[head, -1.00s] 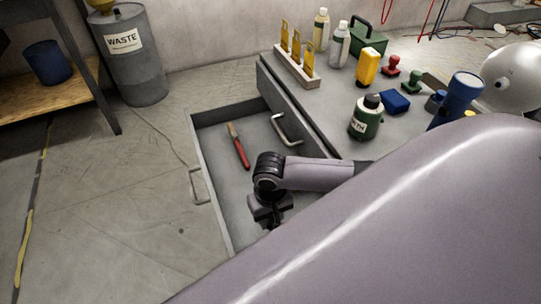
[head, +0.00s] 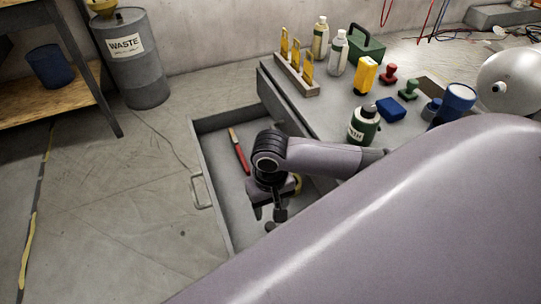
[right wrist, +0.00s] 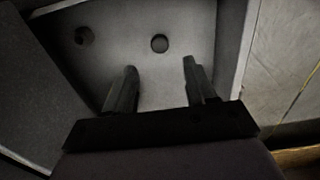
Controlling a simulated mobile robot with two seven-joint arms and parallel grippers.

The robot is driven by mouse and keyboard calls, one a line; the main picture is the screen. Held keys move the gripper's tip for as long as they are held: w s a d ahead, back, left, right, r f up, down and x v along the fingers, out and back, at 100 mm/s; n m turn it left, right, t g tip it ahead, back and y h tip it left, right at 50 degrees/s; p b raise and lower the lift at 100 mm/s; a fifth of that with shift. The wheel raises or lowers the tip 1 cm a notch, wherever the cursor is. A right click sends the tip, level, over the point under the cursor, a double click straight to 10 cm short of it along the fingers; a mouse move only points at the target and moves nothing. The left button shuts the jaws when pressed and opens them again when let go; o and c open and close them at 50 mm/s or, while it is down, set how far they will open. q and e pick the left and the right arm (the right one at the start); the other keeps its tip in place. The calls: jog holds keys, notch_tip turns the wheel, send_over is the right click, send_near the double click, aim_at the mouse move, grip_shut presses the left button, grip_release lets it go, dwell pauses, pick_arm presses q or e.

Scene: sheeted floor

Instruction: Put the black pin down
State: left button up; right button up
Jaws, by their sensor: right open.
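My right gripper (head: 268,208) is over the open grey drawer (head: 212,180), pointing down. In the right wrist view its two dark fingers (right wrist: 160,82) are apart, with nothing seen between them. My left gripper is not in view.
A red-handled tool (head: 239,152) lies in the drawer. The bench top holds a green bottle (head: 363,126), a blue block (head: 390,112), stamps and a yellow bottle (head: 365,76). A waste drum (head: 134,62) stands at the back left. The floor left of the drawer is clear.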

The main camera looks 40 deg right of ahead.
jog(key=a+n+t+y, duration=0.1)
jog(key=a, duration=0.2)
jog(key=s+a+f+n+t+y, duration=0.1)
jog(key=a+t+y, duration=0.1)
jog(key=a, duration=0.1)
jog(key=a+t+y, duration=0.1)
jog(key=a, duration=0.2)
jog(key=shift+s+a+f+n+t+y+p, duration=0.2)
jog(key=shift+n+t+y+p, duration=0.1)
jog(key=shift+n, duration=0.1)
jog(key=shift+s+f+t, duration=0.2)
jog(key=shift+t, duration=0.3)
jog(key=s+d+n+t+h, duration=0.2)
jog(key=s+d+t, duration=0.2)
jog(key=d, duration=0.1)
jog(key=shift+s+d+f+t, duration=0.2)
jog(key=shift+s+f+t, duration=0.1)
jog(key=shift+s+f, duration=0.1)
